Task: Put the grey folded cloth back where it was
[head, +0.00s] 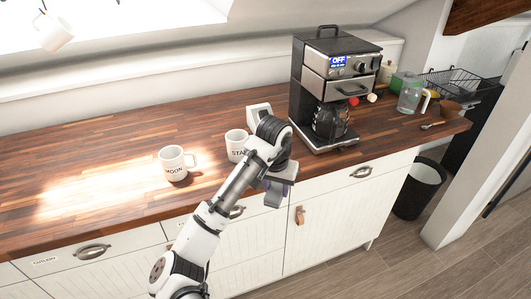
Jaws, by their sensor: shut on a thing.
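My gripper (281,182) is at the end of my arm, over the front edge of the wooden counter, in front of the STAR mug. It is shut on a small grey-purple piece (275,194), which looks like the grey folded cloth. My wrist hides most of it, so its full shape and the fingertips cannot be made out. No other grey cloth can be made out on the counter.
The wooden counter (110,165) holds a MOON mug (173,166), a STAR mug (236,147), a coffee maker (318,75) and a clear pitcher (410,96). A wire rack (450,82) is at the right. The counter's left part is clear. A black bin (418,188) stands on the floor.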

